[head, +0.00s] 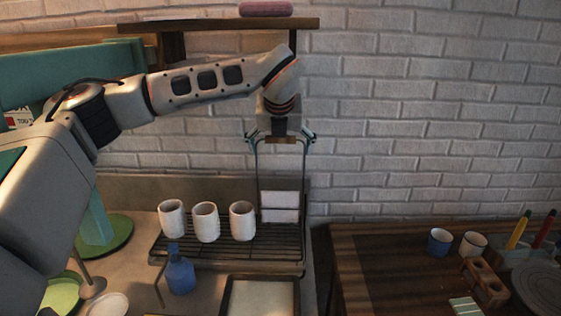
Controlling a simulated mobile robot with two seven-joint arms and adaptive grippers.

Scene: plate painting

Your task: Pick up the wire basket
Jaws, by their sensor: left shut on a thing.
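The wire basket (280,208) has thin dark sides that rise to a wooden handle. It is upright at the back right of the black rack, against the wall side. White blocks show in its lower part. My left gripper (281,137) points down from above and is shut on the handle at the basket's top. The fingertips are small and dark here. I cannot tell whether the basket's bottom touches the rack. My right gripper is not in view.
Three white cups (205,222) stand on the black wire rack (215,250) left of the basket. A blue bottle (181,275) stands in front. A shelf (220,25) is above my arm. A wooden table (385,270) with cups and tools is at right.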

